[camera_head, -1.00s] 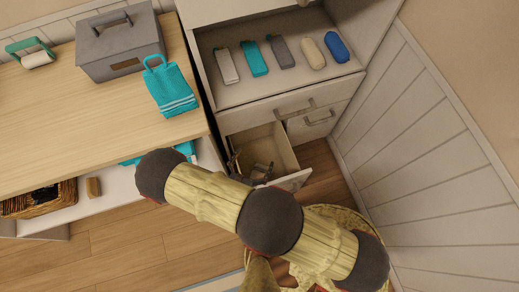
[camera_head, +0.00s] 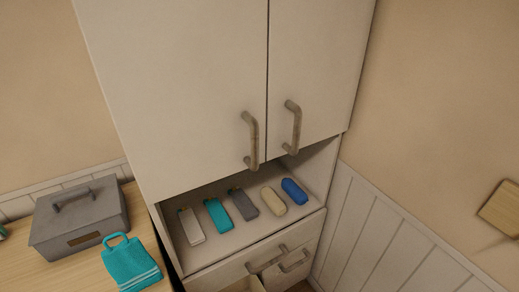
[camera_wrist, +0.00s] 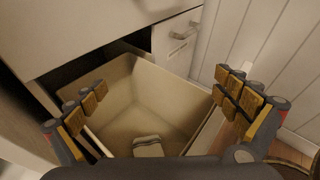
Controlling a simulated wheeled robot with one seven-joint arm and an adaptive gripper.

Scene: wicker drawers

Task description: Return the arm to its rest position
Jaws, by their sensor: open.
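My gripper (camera_wrist: 158,108) shows in the wrist view with its two jointed fingers spread wide at left and right. Nothing is between the fingers. Below and beyond it is an open drawer (camera_wrist: 125,84) of the cabinet, with a small pale item (camera_wrist: 148,146) lying on its floor near the front. My arm and gripper are out of sight in the head view, where only a sliver of the open drawer (camera_head: 253,285) shows at the bottom edge.
The tall white cabinet (camera_head: 185,90) has two closed upper doors and an open shelf (camera_head: 205,252) holding several small bottles or packs. A panelled wall (camera_head: 385,240) stands at right.

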